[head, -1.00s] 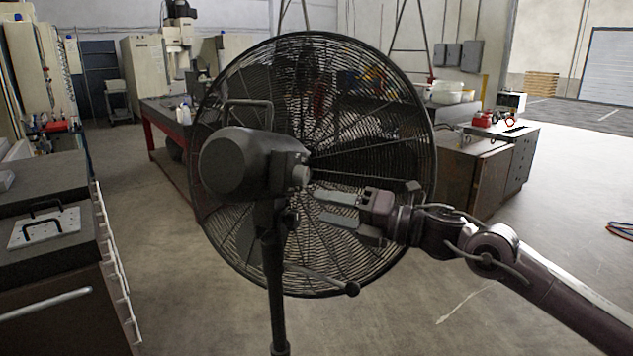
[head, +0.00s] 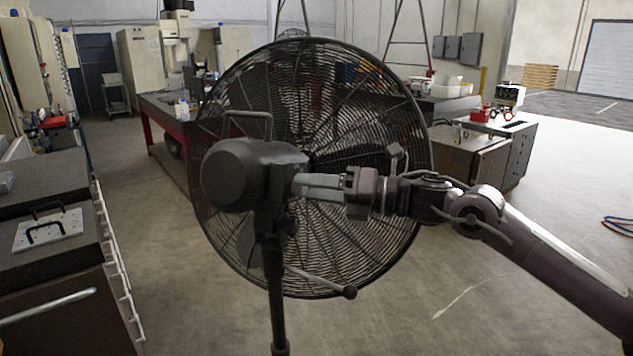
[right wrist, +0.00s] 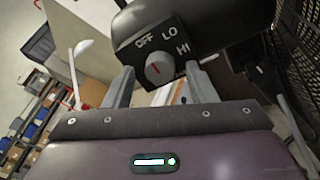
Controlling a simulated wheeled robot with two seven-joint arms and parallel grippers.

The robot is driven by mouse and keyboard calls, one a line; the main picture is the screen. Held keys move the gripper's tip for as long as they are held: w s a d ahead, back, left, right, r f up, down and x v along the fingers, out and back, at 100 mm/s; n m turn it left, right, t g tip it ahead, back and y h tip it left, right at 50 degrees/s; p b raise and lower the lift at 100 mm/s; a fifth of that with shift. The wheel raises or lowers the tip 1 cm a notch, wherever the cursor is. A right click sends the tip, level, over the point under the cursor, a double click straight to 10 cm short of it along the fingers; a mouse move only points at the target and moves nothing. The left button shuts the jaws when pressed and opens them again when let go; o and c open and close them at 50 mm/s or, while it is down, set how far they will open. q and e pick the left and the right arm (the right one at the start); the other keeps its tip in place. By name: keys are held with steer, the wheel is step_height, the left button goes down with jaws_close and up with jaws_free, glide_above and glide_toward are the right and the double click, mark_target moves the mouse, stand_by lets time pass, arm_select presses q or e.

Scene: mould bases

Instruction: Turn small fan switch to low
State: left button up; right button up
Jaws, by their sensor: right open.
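The black pedestal fan (head: 236,180) stands in the middle of the head view, its motor housing facing me. In the right wrist view the switch box (right wrist: 128,50) carries OFF, LO and HI in white around a grey round knob (right wrist: 158,68) with a red mark. The mark seems to point toward OFF, but it is small. My right gripper (head: 300,186) is at the right side of the box, its fingers open on either side of the knob. I cannot tell whether they touch it. In the head view the gripper hides the knob. My left gripper is out of view.
The fan's wire cage (head: 375,235) is close beside my right gripper, and a handle rod (head: 325,282) sticks out below. A dark cabinet (head: 60,260) stands at the left. Open floor (head: 480,290) lies to the right.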

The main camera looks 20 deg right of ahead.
steer(key=c, duration=1)
steer(key=shift+o, duration=0.2)
